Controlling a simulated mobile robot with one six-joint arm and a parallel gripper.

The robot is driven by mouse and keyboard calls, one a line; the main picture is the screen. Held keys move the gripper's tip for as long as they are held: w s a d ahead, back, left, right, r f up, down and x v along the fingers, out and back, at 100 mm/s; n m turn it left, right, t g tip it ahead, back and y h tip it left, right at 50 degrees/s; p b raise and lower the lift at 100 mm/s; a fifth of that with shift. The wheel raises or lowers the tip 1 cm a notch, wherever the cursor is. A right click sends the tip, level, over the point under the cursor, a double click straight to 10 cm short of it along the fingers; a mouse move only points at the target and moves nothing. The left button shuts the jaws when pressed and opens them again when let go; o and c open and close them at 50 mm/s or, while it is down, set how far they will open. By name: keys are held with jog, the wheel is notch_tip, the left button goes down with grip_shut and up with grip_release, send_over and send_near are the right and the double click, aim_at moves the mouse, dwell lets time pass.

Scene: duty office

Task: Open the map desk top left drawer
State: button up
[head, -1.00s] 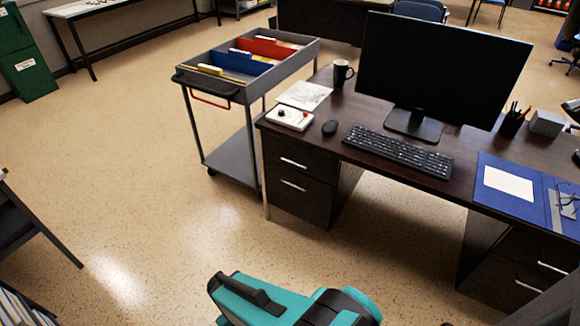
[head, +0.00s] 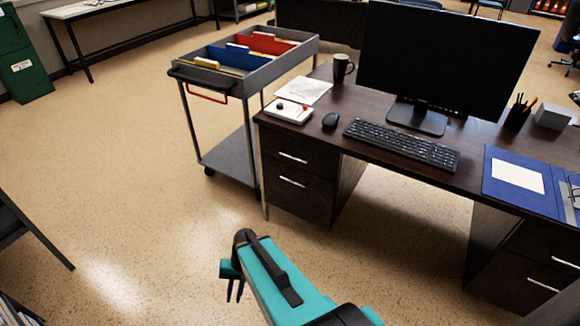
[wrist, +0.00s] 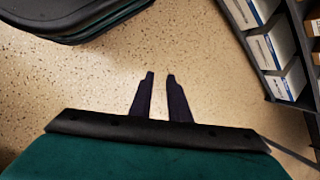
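A dark wood desk (head: 385,172) stands at right in the head view; I cannot tell from any label that it is the map desk. Its left pedestal has a top drawer (head: 318,160) with a silver bar handle (head: 293,158) and a lower drawer (head: 310,199) with a like handle. Both look shut. My gripper (head: 235,298) is in front of the pedestal, lower left of it and apart from it, pointing down. In the wrist view its two dark fingers (wrist: 161,76) stand a little apart with bare floor between them. It is empty.
A grey cart (head: 232,165) with folders stands against the desk's left side. A monitor, keyboard (head: 402,143), mouse, mug and papers lie on the desktop. A dark chair (head: 30,235) is at left. The speckled floor before the pedestal is clear. The wrist view shows a shelf with boxes (wrist: 265,50).

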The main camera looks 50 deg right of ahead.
jog(key=w+d+r+m+t+b, duration=0.3)
jog(key=w+d+m+t+b, duration=0.25)
jog(key=w+d, duration=0.5)
jog(key=m+t+h+b, duration=0.6)
jog(key=m+t+b, duration=0.5)
jog(key=m+b, duration=0.1)
send_near(293, 158)
jog(key=f+v, duration=0.1)
jog(key=v, duration=0.2)
jog(key=shift+s+d+r, duration=0.1)
jog(key=shift+d+r, duration=0.05)
jog(key=shift+r, duration=0.45)
jog(key=shift+f, duration=0.1)
jog(key=b+x, duration=0.2)
jog(key=x, duration=1.1)
jog(key=shift+w+f+b, duration=0.15)
jog(key=shift+w+b, duration=0.15)
jog(key=shift+w, duration=0.1)
grip_shut()
